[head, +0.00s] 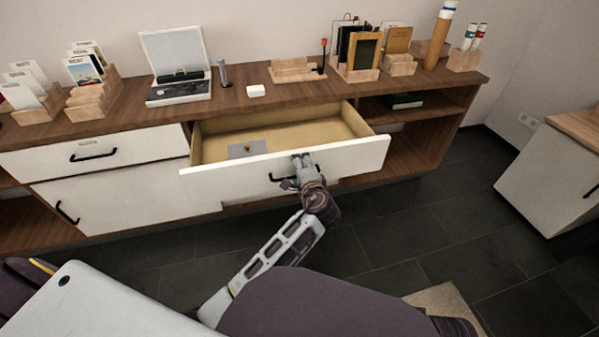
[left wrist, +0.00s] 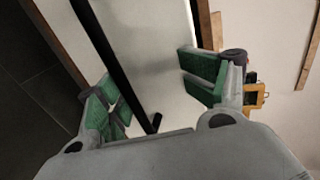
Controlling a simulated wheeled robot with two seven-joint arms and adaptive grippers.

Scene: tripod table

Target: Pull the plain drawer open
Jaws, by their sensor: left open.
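The plain drawer (head: 355,152) has a white front with no label and stands pulled out, its light wooden inside visible. Its black bar handle (head: 277,178) is partly hidden by my left gripper (head: 301,170) at the front. In the left wrist view the handle (left wrist: 112,60) runs as a black bar between the open green-padded fingers of that gripper (left wrist: 155,90); whether it touches a pad I cannot tell. My right gripper is not in view.
A grey plate (head: 247,149) with a small brown knob lies in the drawer. The sideboard top (head: 235,98) holds card racks, an open case and organisers. Dark floor (head: 420,215) is free at right.

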